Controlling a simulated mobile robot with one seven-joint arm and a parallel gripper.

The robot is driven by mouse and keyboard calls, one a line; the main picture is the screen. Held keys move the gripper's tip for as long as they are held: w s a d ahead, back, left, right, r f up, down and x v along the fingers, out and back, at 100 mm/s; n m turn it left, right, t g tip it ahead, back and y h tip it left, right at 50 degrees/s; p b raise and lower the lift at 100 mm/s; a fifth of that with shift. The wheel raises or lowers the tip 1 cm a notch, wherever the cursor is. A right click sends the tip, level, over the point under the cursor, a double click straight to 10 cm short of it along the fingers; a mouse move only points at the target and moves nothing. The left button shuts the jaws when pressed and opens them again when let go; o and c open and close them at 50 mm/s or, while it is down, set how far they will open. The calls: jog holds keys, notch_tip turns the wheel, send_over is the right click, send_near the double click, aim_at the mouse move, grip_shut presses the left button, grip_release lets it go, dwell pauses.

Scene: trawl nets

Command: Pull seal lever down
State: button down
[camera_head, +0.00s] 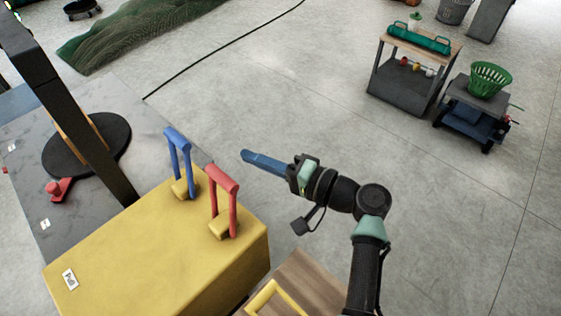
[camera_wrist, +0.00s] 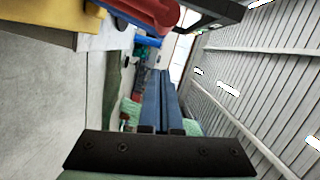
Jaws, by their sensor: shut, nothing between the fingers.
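A yellow box (camera_head: 160,260) carries two upright looped levers, one blue (camera_head: 177,136) and one red (camera_head: 222,180). I cannot tell from the pictures which is the seal lever. My gripper (camera_head: 246,155) is shut and empty, its blue fingers pointing left in the head view. Its tips appear above and right of the red lever's top bar, apart from both levers. In the wrist view, the shut fingers (camera_wrist: 162,98) run up the middle. The red lever (camera_wrist: 147,12) is close at the top there, with part of the blue lever (camera_wrist: 114,17) beside it.
A dark post (camera_head: 70,110) rises left of the levers beside a grey table (camera_head: 28,150) with a black disc (camera_head: 112,138) and a red clamp-like part (camera_head: 58,188). A wooden surface with a yellow frame (camera_head: 277,293) is at the bottom.

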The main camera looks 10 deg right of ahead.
aim_at(226, 175)
jog(key=s+a, duration=0.1)
jog(key=s+a+p, duration=0.1)
jog(key=shift+s+a+f, duration=0.2)
jog(key=shift+a+f, duration=0.15)
jog(key=shift+s+a+r+n+h, duration=0.15)
jog(key=shift+s+a+n, duration=0.2)
jog(key=shift+a, duration=0.1)
jog(key=shift+s+a+r+n+h, duration=0.15)
jog(key=shift+s+a+n, duration=0.2)
jog(key=shift+a, duration=0.1)
jog(key=s+a+f+n+h+b, duration=0.3)
jog(key=s+a+n+b, duration=0.5)
jog(key=a, duration=0.3)
jog(key=shift+s+a+f+n, duration=0.3)
jog(key=shift+a+f+n, duration=0.1)
jog(key=shift+f+n, duration=0.15)
